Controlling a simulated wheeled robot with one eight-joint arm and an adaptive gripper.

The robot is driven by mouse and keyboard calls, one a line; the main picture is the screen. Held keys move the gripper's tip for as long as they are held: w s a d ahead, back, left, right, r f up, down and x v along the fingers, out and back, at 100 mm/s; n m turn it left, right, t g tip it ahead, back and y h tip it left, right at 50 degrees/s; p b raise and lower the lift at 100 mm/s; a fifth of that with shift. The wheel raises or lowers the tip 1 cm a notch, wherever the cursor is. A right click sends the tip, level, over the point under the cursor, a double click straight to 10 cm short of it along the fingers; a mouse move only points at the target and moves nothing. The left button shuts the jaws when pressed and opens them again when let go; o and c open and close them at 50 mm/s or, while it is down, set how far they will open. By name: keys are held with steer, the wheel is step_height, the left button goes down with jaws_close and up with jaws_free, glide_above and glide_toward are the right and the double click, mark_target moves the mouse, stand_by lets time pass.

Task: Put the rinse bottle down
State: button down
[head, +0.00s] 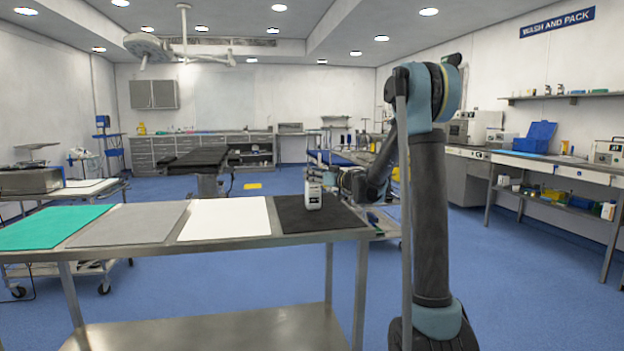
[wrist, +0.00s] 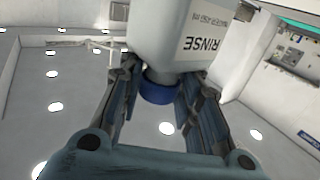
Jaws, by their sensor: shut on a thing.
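The rinse bottle (head: 314,197) is a white bottle with a dark-printed label, upright at the black mat (head: 340,221) on the right end of the steel table. I cannot tell whether its base touches the mat or hangs just above it. In the wrist view the white bottle body (wrist: 165,35) shows the word RINSE, and its blue cap (wrist: 159,88) sits between the fingers. My gripper (wrist: 160,80) is shut on the bottle around its neck and cap. In the head view my gripper (head: 321,176) reaches in from the right and is small and partly hidden.
A white mat (head: 225,219), a grey mat (head: 130,223) and a green mat (head: 50,228) lie bare to the left on the steel table (head: 190,255). The rest of the black mat looks clear. Another bench with equipment stands behind my arm.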

steer(key=shift+f, duration=0.2)
steer(key=c, duration=1.2)
jaws_free()
steer(key=shift+s+d+r, duration=0.1)
steer(key=v, duration=1.2)
